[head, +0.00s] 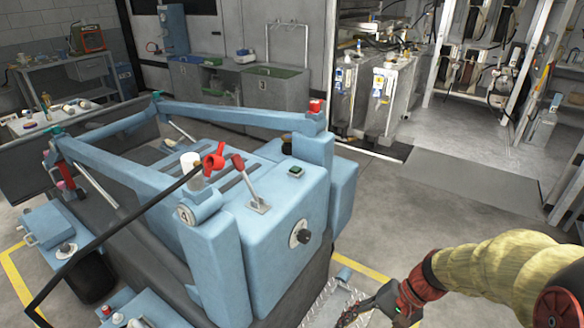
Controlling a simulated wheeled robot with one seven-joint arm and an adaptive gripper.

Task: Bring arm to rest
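My arm comes in at the lower right of the head view, in a wrinkled yellow sleeve with a red cuff. My gripper (352,314) is dark and points left and down, close to the bottom edge of the picture. It is in front of a metal tread plate (326,298) and to the right of the blue machine (306,205). Its fingertips are small and partly cut by the frame edge, so I cannot tell whether they are open or shut. I see no object clearly held.
The blue machine has red-handled levers (250,180), a dial (300,237) and two long blue arms. A black bar crosses at the left. Open grey floor (420,225) lies behind my arm. Metal cabinets (365,95) and hose reels (474,65) stand at the back.

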